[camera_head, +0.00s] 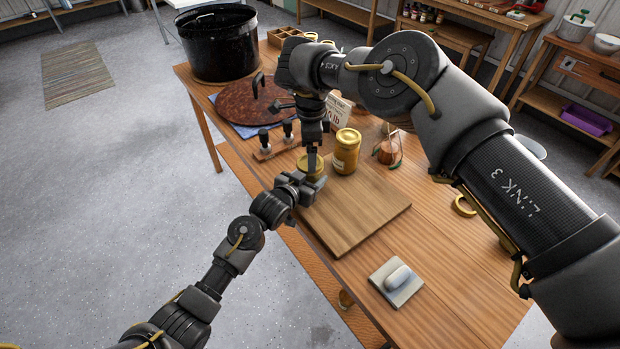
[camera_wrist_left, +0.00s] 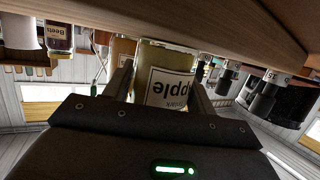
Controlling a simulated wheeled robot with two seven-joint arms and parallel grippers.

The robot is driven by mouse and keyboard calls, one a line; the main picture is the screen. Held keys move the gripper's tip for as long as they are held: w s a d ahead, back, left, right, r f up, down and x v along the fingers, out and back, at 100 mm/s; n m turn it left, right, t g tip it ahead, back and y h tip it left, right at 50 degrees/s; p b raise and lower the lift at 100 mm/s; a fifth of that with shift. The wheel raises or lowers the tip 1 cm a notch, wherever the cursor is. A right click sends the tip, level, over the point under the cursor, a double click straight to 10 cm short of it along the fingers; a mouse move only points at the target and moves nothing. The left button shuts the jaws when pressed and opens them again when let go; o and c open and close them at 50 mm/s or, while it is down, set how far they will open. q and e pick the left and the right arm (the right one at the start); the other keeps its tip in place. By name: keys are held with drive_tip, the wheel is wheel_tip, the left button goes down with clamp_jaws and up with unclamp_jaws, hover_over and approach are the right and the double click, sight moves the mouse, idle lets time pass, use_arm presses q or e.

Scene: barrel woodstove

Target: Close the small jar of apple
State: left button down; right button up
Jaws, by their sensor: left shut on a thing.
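The small apple jar (camera_wrist_left: 165,60), with a white label reading "Apple", shows upside down in the left wrist view between my left gripper's fingers (camera_wrist_left: 160,88). In the head view the jar (camera_head: 311,168) stands at the far-left end of the wooden board, gold at its top. My left gripper (camera_head: 309,184) is shut on it from the near side. My right gripper (camera_head: 312,163) points straight down over the jar's top. Its fingertips are too small and covered to tell open from shut. Whether a lid sits on the jar is unclear.
A larger gold-topped jar (camera_head: 346,151) stands close right of the apple jar. The wooden board (camera_head: 355,215) is mostly bare. Stamp-like tools (camera_head: 276,143), a round brown lid (camera_head: 250,103) and a black pot (camera_head: 218,45) lie beyond. A white object on a pad (camera_head: 397,283) is near.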

sight(310, 175)
drive_tip(key=shift+r, duration=0.6)
drive_tip(key=shift+c, duration=0.3)
drive_tip(key=shift+r+n, duration=0.15)
drive_tip(key=shift+n, duration=0.15)
wheel_tip(310, 175, up, 3)
drive_tip(key=n, duration=0.4)
drive_tip(key=shift+f+n, duration=0.2)
drive_tip(key=shift+n, duration=0.2)
drive_tip(key=shift+r+n, duration=0.3)
drive_tip(key=shift+n, duration=0.3)
drive_tip(key=shift+f, duration=4.05)
